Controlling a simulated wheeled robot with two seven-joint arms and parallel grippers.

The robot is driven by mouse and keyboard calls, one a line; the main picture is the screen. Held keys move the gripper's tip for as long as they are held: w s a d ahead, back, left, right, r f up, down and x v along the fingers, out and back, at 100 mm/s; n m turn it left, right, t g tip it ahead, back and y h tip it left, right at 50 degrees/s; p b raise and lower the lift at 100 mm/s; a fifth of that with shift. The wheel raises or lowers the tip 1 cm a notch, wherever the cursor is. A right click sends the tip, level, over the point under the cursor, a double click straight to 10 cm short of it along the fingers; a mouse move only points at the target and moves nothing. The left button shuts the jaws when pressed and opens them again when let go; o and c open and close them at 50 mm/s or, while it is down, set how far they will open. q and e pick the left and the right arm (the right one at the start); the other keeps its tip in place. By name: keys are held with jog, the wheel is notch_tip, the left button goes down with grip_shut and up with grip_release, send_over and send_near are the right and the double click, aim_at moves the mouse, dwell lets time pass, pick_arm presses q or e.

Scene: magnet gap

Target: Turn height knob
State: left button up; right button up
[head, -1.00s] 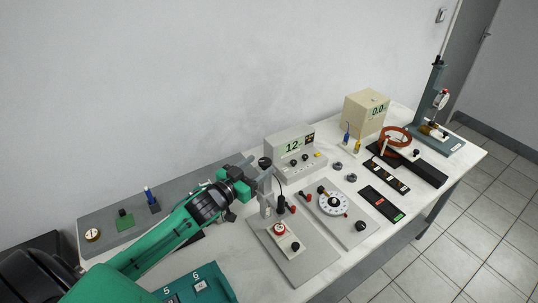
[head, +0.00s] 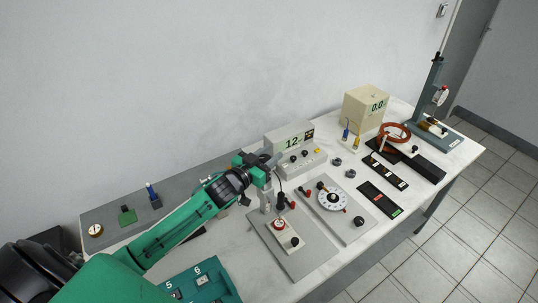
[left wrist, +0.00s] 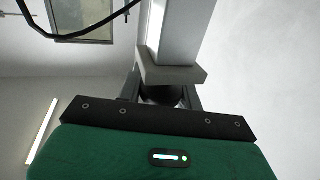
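The height knob (left wrist: 162,95) is a dark round knob at the end of a grey post, beside a light grey block (left wrist: 172,75) in the left wrist view. My left gripper (left wrist: 161,92) has one finger on each side of it, with hardly any gap, and appears shut on it. In the head view my left gripper (head: 271,160) is at the top of the upright post (head: 265,200) on a grey base plate (head: 305,258) and hides the knob. My right gripper is not in view.
A meter reading 12 (head: 291,140) stands just behind the gripper. A plate with a white dial (head: 332,203) lies to the right. A green tray (head: 222,285) is at the front. A black cable runs near the post. Bare table lies between the tray and the post's plate.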

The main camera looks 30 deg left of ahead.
pick_arm(q)
jog(key=shift+c, duration=0.8)
